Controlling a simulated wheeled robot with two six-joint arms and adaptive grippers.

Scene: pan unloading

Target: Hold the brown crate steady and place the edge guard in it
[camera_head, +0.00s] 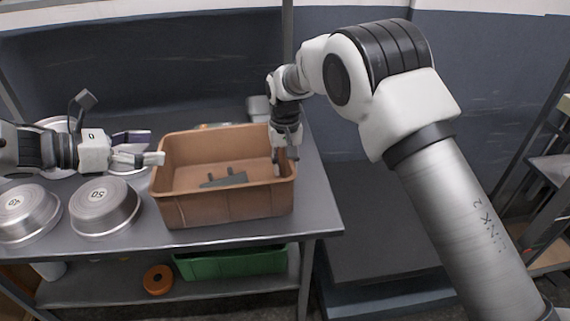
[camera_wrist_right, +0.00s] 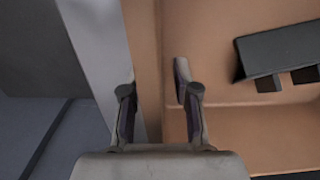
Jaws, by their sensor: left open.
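The brown crate (camera_head: 225,208) stands on the table in the head view. Its wall also shows in the wrist view (camera_wrist_right: 142,40). A dark grey angled piece, which looks like the edge guard (camera_head: 225,181), lies on the crate floor. It also shows at the right of the wrist view (camera_wrist_right: 285,48). My left gripper (camera_head: 158,158) is open and empty at the crate's left rim. My right gripper (camera_head: 285,165) points down at the right rim.
Metal pans (camera_head: 105,206) (camera_head: 28,214) stand left of the crate, with more behind my left arm. A purple-grey object (camera_head: 130,138) lies behind the left gripper. A green crate (camera_head: 230,262) and an orange ring (camera_head: 158,280) are on the lower shelf.

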